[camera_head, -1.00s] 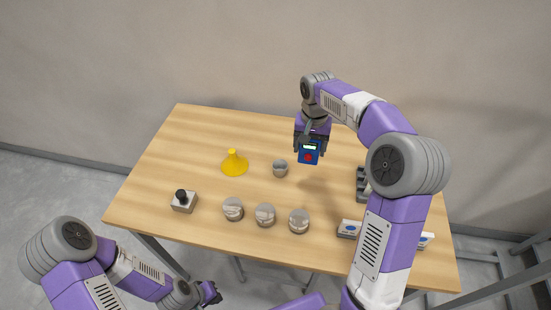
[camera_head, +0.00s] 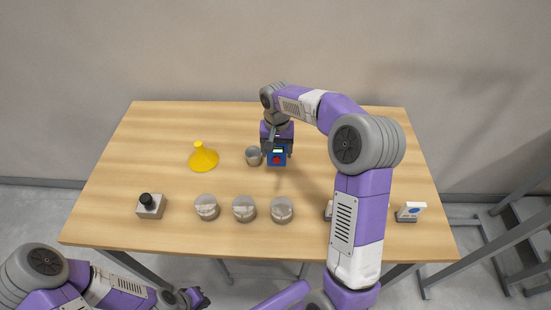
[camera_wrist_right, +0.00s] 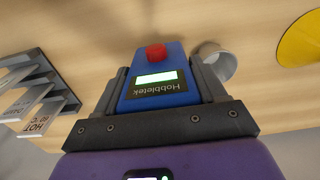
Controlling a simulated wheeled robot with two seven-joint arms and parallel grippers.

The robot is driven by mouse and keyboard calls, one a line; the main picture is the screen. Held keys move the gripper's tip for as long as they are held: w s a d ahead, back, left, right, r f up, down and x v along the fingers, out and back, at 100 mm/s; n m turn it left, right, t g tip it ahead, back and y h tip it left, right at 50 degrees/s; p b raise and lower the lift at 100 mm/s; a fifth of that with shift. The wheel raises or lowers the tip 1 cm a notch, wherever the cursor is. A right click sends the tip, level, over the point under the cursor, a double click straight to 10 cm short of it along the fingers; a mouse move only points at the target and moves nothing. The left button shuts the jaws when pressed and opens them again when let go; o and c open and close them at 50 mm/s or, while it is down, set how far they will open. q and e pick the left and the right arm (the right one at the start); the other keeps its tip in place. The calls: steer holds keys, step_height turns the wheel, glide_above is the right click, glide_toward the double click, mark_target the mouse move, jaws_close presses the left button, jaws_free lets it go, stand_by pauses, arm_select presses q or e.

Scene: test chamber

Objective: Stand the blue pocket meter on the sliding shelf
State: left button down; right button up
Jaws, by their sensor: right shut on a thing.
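My right gripper (camera_head: 277,146) is shut on the blue pocket meter (camera_head: 277,157), right beside a small metal cup. The meter has a red knob and a lit screen. In the right wrist view the meter (camera_wrist_right: 157,75) sits between both fingers, with "Hobbletek" upside down under its screen. I cannot tell whether it touches the table. My left gripper (camera_head: 195,298) is low at the front, off the table edge, and its jaws are too small to read. I cannot make out the sliding shelf; my right arm hides part of the table's right side.
The metal cup (camera_head: 253,156) and yellow funnel (camera_head: 203,157) stand left of the meter. Metal tins (camera_head: 244,209) line the front, beside a joystick box (camera_head: 150,206). A small sign (camera_head: 410,212) stands at front right. The wrist view shows a grey slotted rack with labels (camera_wrist_right: 35,85).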

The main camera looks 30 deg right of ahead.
mark_target(277, 157)
steer(key=shift+f, duration=1.85)
steer(key=shift+f+b, duration=0.1)
steer(key=shift+b, duration=0.25)
steer(key=o, duration=1.1)
steer(key=shift+o, duration=0.2)
